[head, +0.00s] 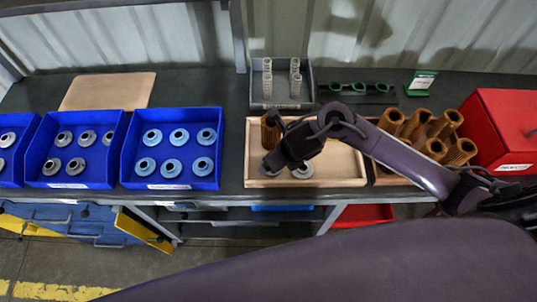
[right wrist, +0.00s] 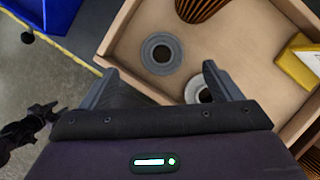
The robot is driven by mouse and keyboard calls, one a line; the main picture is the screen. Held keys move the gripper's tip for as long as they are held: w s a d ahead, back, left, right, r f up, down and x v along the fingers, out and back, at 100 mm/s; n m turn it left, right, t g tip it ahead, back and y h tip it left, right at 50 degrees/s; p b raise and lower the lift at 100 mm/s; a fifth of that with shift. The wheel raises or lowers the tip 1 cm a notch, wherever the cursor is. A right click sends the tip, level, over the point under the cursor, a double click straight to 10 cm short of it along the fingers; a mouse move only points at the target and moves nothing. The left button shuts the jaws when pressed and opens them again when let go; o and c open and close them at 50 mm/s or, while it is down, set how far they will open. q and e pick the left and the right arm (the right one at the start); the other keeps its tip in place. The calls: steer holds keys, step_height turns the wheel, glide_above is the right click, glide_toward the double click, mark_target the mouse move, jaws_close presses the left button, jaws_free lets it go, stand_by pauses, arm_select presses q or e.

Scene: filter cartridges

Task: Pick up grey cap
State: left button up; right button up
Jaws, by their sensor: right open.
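Two grey caps lie in a shallow wooden tray (head: 345,183). In the right wrist view, one round grey cap (right wrist: 147,49) with a dark centre hole lies flat just beyond the fingertips. A second grey cap (right wrist: 191,92) is nearer, beside the right-hand finger, which partly hides it. In the head view a grey cap (head: 304,172) shows beside my right gripper (head: 282,166), which covers part of the tray. My right gripper (right wrist: 160,70) is open and empty above the tray, its fingers spread to either side of the first cap.
A brown pleated cartridge (right wrist: 204,8) and a yellow item (right wrist: 300,65) share the tray. Blue bins (head: 172,185) of caps stand left, a crate of brown cartridges (head: 437,149) and a red box (head: 505,120) right. A grey bin (head: 282,104) stands behind. The tray walls are low.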

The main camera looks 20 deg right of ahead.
steer(key=shift+w+a+f, duration=0.1)
steer(key=shift+w+f, duration=0.1)
steer(key=shift+f, duration=1.45)
steer(key=x, duration=0.2)
steer(key=shift+w+f, duration=0.4)
steer(key=shift+f, duration=0.15)
steer(key=shift+w+f, duration=0.1)
steer(key=c, duration=0.9)
arm_select(q)
steer(key=shift+s, duration=0.8)
arm_select(e)
steer(key=shift+c, duration=0.8)
